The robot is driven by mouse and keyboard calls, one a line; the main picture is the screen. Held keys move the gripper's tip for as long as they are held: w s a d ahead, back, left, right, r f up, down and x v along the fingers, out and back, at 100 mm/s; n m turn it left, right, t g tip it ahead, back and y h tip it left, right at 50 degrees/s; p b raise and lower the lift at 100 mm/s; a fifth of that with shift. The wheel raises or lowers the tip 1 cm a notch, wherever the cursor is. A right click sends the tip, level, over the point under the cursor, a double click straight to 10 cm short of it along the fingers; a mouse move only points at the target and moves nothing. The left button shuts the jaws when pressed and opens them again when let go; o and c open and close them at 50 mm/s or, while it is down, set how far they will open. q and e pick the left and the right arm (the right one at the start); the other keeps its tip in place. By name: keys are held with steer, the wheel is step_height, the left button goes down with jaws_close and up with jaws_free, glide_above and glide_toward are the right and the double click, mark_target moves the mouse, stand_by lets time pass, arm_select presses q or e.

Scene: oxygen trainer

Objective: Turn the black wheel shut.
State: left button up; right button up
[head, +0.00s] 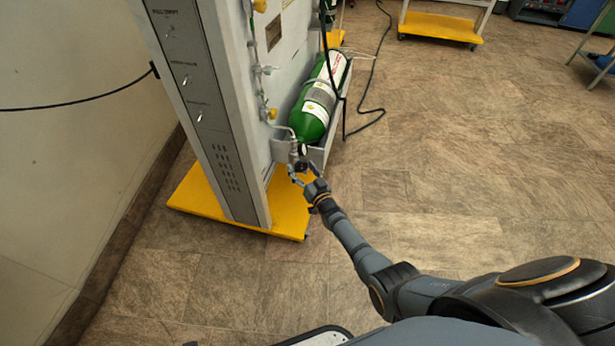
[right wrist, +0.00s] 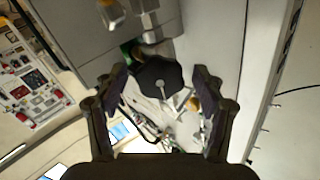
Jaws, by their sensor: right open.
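The black wheel (right wrist: 158,76) is a dark, many-sided knob with a pale stem mark on its face, in the upper middle of the right wrist view. My right gripper (right wrist: 160,88) is open, with one finger on each side of the wheel. No firm contact can be made out. In the head view my right gripper (head: 303,174) is at the lower end of the green cylinder (head: 311,120), by the small dark wheel (head: 301,165). The gripper partly hides the wheel there. My left gripper is out of view.
The cylinder lies in a grey tray (head: 336,120) beside the tall grey panel (head: 226,110) on a yellow base (head: 289,213). Small yellow-knobbed fittings (head: 271,113) stick out of the panel. A black cable (head: 381,75) lies on the floor.

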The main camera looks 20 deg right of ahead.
steer(key=s+d, duration=0.1)
steer(key=s, duration=1)
steer(key=shift+s+d, duration=0.2)
steer(key=shift+d, duration=0.1)
